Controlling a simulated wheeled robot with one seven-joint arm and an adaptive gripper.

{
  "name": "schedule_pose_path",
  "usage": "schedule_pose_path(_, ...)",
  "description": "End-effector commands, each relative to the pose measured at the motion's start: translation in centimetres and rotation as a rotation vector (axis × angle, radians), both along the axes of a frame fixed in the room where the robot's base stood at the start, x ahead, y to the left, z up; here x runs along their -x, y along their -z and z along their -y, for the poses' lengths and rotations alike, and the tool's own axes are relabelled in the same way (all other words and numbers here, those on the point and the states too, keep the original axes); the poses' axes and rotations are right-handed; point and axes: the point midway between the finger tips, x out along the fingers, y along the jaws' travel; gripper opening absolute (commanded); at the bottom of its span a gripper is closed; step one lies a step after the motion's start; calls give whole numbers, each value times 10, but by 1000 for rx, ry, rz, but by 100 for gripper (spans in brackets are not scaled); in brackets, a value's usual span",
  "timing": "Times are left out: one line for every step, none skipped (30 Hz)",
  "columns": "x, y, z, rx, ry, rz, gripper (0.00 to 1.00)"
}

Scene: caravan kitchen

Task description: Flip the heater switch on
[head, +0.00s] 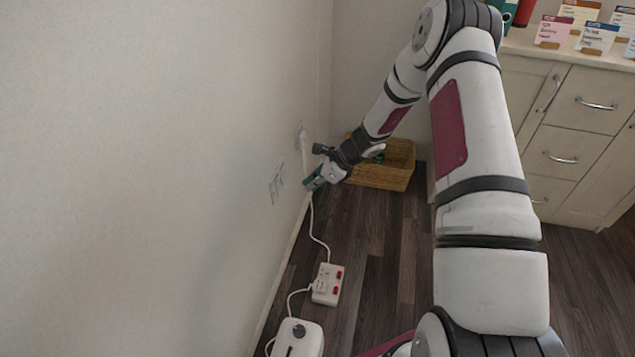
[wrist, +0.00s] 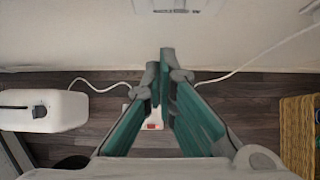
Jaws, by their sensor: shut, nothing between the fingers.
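No switch in view carries a label I can read as heater. A white appliance with a dark knob, possibly the heater (head: 297,338), stands on the floor by the wall; it also shows in the wrist view (wrist: 42,110). A white extension block (head: 328,285) with red switches lies on the floor beyond it; my fingers partly hide it in the wrist view (wrist: 152,118). A pale switch or socket plate (head: 276,184) is on the left wall, with its lower part in the wrist view (wrist: 180,5). My gripper (head: 313,183) is shut and empty near the wall, right of the plate (wrist: 160,66).
A white cable runs from a wall outlet (head: 302,137) down to the block. A wicker basket (head: 400,168) stands in the far corner. Drawers (head: 580,120) with cards on top are at right. Dark wood floor (head: 385,270) is clear right of the block.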

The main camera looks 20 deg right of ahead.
Motion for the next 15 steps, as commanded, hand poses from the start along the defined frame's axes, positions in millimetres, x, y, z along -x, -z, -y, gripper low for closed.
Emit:
schedule_pose_path(-4, 12, -7, -1, -2, 0, 0)
schedule_pose_path(-6, 17, -10, -2, -3, -1, 0)
schedule_pose_path(-9, 23, -14, -3, -2, -1, 0)
schedule_pose_path(-11, 27, -16, -2, -2, 0, 0)
schedule_pose_path(-13, 32, -19, -1, -1, 0, 0)
schedule_pose_path(-16, 37, -23, -1, -2, 0, 0)
schedule_pose_path(-17, 42, -25, -1, -2, -1, 0)
schedule_pose_path(-22, 39, -31, 1, -3, 3, 0)
schedule_pose_path(-25, 39, -35, 1, -3, 3, 0)
schedule_pose_path(-28, 39, -39, 1, -3, 3, 0)
schedule_pose_path(-29, 40, -42, 0, -2, 2, 0)
schedule_pose_path(-32, 40, -45, 0, -2, 2, 0)
schedule_pose_path(-34, 40, -47, 0, -2, 2, 0)
schedule_pose_path(-35, 40, -49, 0, -1, 2, 0)
schedule_pose_path(-37, 40, -51, 0, 0, 2, 0)
